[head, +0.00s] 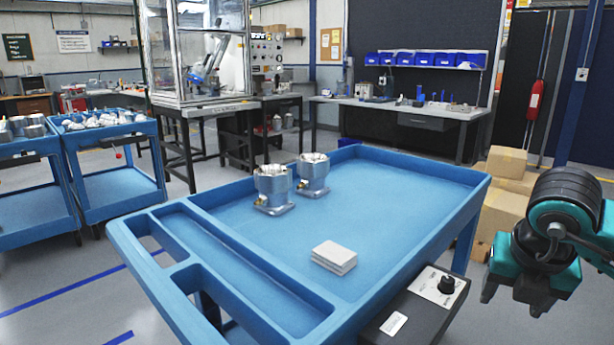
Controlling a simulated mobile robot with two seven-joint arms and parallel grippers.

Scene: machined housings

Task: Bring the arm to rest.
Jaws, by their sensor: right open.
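My right gripper (514,298) hangs at the right edge of the head view, beside the blue cart (420,163). Its dark fingers point down and are apart, with nothing seen between them. It is to the right of the black control box and clear of the cart top. Two machined metal housings (272,189) (313,174) stand upright on the cart's tray, close beside each other. My left gripper is not in view.
A white stack of flat pieces (334,257) lies on the tray near its front. A black box with a knob (425,308) sits at the cart's front right edge. Cardboard boxes (505,198) stand behind my right arm. Much of the tray is bare.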

